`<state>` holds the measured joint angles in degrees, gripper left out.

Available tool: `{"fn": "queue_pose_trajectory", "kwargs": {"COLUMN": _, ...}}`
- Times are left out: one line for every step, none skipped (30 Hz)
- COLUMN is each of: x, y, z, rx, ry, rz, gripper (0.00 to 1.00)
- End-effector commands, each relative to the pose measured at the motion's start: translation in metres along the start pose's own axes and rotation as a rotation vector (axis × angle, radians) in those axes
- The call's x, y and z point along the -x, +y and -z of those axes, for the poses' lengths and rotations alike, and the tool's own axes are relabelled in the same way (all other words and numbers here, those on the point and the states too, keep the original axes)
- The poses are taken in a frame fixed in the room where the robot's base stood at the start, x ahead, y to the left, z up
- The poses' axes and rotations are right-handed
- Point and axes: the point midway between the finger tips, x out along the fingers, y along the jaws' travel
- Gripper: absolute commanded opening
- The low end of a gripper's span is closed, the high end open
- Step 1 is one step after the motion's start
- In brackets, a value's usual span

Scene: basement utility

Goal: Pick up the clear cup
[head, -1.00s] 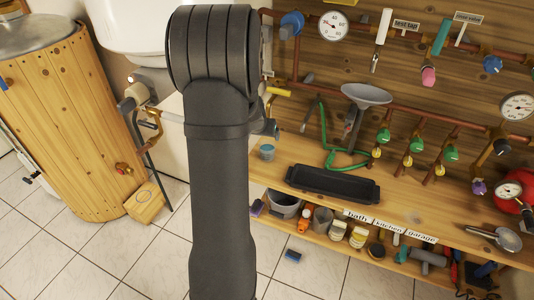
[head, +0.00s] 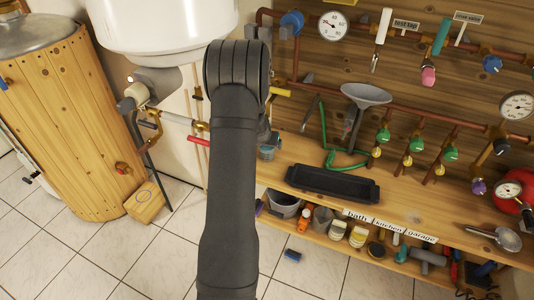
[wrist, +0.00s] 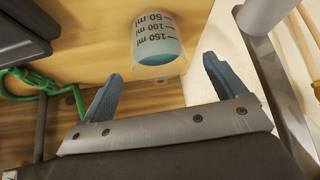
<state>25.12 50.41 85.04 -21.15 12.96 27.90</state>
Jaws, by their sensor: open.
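The clear cup (wrist: 155,38) shows in the wrist view at the top centre, with millilitre marks and teal liquid or a teal base. It looks upside down in that view because of the camera's angle. My gripper (wrist: 163,70) is open, its two blue-grey fingers spread, with the cup ahead of and roughly between the fingertips. I see no finger closed on it. In the head view the cup (head: 267,153) stands on the bench's left end, partly hidden beside my arm. My arm hides most of the gripper there.
A black tray (head: 333,184) lies on the wooden bench, right of the cup. A green hose (head: 345,159) and a grey funnel (head: 366,95) are behind it. Pipes with valves run along the back panel. A white tank (head: 160,25) hangs at upper left.

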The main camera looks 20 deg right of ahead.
Motion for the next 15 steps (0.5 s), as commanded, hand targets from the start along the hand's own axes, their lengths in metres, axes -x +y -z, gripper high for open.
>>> {"fn": "queue_pose_trajectory", "kwargs": {"x": -0.008, "y": 0.001, "z": -0.001, "rx": 0.0, "ry": -0.002, "rz": -0.001, "gripper": 0.89}}
{"fn": "queue_pose_trajectory", "kwargs": {"x": -0.012, "y": 0.001, "z": -0.001, "rx": 0.0, "ry": -0.002, "rz": 0.0, "gripper": 0.89}}
{"fn": "queue_pose_trajectory", "kwargs": {"x": -0.018, "y": 0.001, "z": -0.001, "rx": 0.0, "ry": -0.002, "rz": 0.0, "gripper": 0.89}}
{"fn": "queue_pose_trajectory", "kwargs": {"x": -0.022, "y": 0.002, "z": 0.0, "rx": 0.0, "ry": -0.001, "rz": 0.0, "gripper": 0.89}}
{"fn": "queue_pose_trajectory", "kwargs": {"x": -0.026, "y": 0.001, "z": 0.0, "rx": 0.0, "ry": -0.001, "rz": 0.0, "gripper": 0.89}}
{"fn": "queue_pose_trajectory", "kwargs": {"x": -0.03, "y": 0.001, "z": -0.001, "rx": 0.0, "ry": -0.002, "rz": 0.0, "gripper": 0.89}}
{"fn": "queue_pose_trajectory", "kwargs": {"x": -0.033, "y": 0.001, "z": 0.0, "rx": 0.0, "ry": -0.001, "rz": 0.0, "gripper": 0.89}}
{"fn": "queue_pose_trajectory", "kwargs": {"x": -0.035, "y": 0.001, "z": 0.0, "rx": 0.0, "ry": 0.0, "rz": 0.0, "gripper": 0.89}}
{"fn": "queue_pose_trajectory", "kwargs": {"x": -0.038, "y": 0.001, "z": 0.0, "rx": 0.0, "ry": -0.001, "rz": 0.0, "gripper": 0.89}}
{"fn": "queue_pose_trajectory", "kwargs": {"x": -0.039, "y": 0.001, "z": 0.0, "rx": 0.0, "ry": -0.001, "rz": 0.0, "gripper": 0.89}}
{"fn": "queue_pose_trajectory", "kwargs": {"x": -0.04, "y": 0.001, "z": 0.0, "rx": 0.0, "ry": -0.001, "rz": 0.0, "gripper": 0.89}}
{"fn": "queue_pose_trajectory", "kwargs": {"x": -0.041, "y": 0.001, "z": 0.0, "rx": 0.0, "ry": -0.001, "rz": 0.0, "gripper": 0.89}}
{"fn": "queue_pose_trajectory", "kwargs": {"x": -0.041, "y": 0.001, "z": 0.0, "rx": 0.0, "ry": -0.001, "rz": 0.0, "gripper": 0.89}}
{"fn": "queue_pose_trajectory", "kwargs": {"x": -0.041, "y": 0.001, "z": 0.0, "rx": 0.0, "ry": -0.001, "rz": 0.0, "gripper": 0.89}}
{"fn": "queue_pose_trajectory", "kwargs": {"x": -0.041, "y": 0.001, "z": 0.0, "rx": 0.0, "ry": 0.0, "rz": 0.0, "gripper": 0.89}}
